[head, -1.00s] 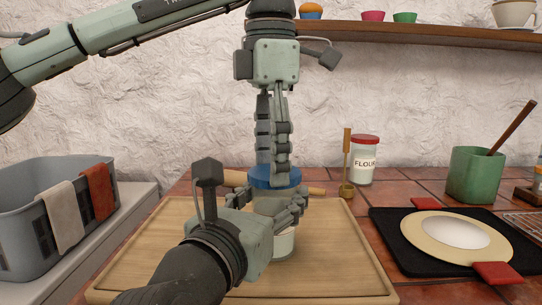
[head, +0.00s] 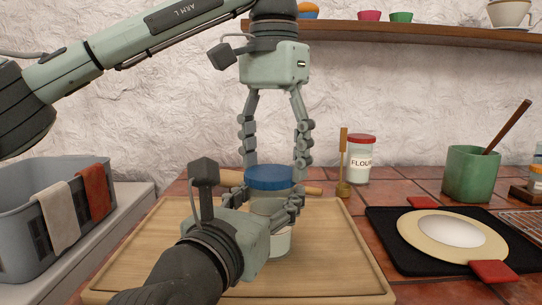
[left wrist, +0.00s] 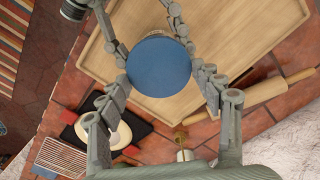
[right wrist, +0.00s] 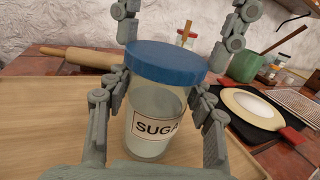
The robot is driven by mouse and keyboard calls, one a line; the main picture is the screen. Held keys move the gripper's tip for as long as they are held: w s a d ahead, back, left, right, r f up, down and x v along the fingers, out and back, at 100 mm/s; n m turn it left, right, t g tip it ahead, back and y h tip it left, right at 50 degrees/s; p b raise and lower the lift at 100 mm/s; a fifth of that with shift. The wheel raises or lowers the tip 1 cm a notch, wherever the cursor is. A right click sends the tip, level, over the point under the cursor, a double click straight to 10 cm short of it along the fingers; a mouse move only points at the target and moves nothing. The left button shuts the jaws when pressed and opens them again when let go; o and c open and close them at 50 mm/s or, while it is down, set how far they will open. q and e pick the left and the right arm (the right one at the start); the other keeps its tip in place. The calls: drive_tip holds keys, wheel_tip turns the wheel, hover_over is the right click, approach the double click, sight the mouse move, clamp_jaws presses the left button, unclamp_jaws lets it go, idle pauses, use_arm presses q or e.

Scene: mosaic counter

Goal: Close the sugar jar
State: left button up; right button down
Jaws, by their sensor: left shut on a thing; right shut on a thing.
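The sugar jar (right wrist: 155,127) is clear glass with a SUGAR label and pale contents. It stands upright on the wooden board (head: 330,265). Its blue lid (head: 268,177) sits level on the mouth; the left wrist view shows the lid's round top (left wrist: 159,66). My left gripper (head: 276,168) points down from above, its fingers spread to the lid's width and shut on opposite sides of it. My right gripper (right wrist: 162,90) is shut around the jar body just below the lid. The threads are hidden under the lid.
A rolling pin (head: 312,190) lies behind the jar. A flour jar (head: 358,172) and a brass scoop (head: 343,188) stand behind right. A black mat (head: 385,222) with a plate, and a green pot (head: 470,175), are at right. A grey basket (head: 20,215) with cloths stands at left.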

use_arm(q)
drive_tip(key=shift+m, duration=0.9)
drive_tip(key=o, duration=0.8)
drive_tip(key=shift+r, duration=2.25)
drive_tip(key=shift+c, duration=0.2)
